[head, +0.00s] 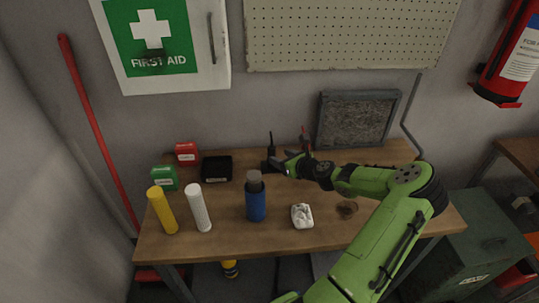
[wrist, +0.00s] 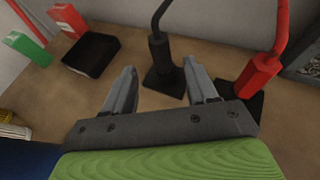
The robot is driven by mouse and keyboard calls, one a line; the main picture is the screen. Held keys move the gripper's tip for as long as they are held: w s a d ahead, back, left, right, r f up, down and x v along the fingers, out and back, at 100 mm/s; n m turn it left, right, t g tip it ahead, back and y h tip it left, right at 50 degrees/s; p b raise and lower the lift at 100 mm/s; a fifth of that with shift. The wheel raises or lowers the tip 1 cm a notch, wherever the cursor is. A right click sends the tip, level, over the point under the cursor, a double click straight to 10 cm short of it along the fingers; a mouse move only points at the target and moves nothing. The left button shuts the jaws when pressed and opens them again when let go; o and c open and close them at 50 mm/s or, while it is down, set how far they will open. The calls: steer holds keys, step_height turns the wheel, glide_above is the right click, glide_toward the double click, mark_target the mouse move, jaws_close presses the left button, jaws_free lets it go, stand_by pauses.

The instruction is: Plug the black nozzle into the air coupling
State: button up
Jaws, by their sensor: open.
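The black nozzle (head: 270,148) stands upright on a dark base near the back of the wooden bench. In the wrist view the black nozzle (wrist: 159,52) has a thick lower body and a thin, bent upper tube. My gripper (head: 279,163) is open and empty; in the wrist view its two fingers (wrist: 160,68) point toward the nozzle, which shows between and beyond the tips. I cannot see contact. A similar red nozzle (wrist: 262,68) stands to the right on its own dark base. I cannot tell which thing is the air coupling.
On the bench (head: 270,238) stand a blue bottle (head: 256,205), white (head: 199,208) and yellow (head: 162,210) cylinders, a white moulded piece (head: 302,216) and a black tray (head: 216,168). Red (head: 186,153) and green (head: 164,178) boxes are at left. A framed grey panel (head: 355,118) stands behind.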

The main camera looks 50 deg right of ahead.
mark_target(274, 154)
steer(key=b+x, duration=0.1)
steer(key=x, duration=0.6)
steer(key=shift+w+d+f+b, duration=0.1)
steer(key=shift+w+f+b, duration=0.05)
steer(key=shift+w+b, duration=0.15)
steer(key=shift+s, duration=0.1)
steer(key=shift+r, duration=0.2)
steer(key=c, duration=1.1)
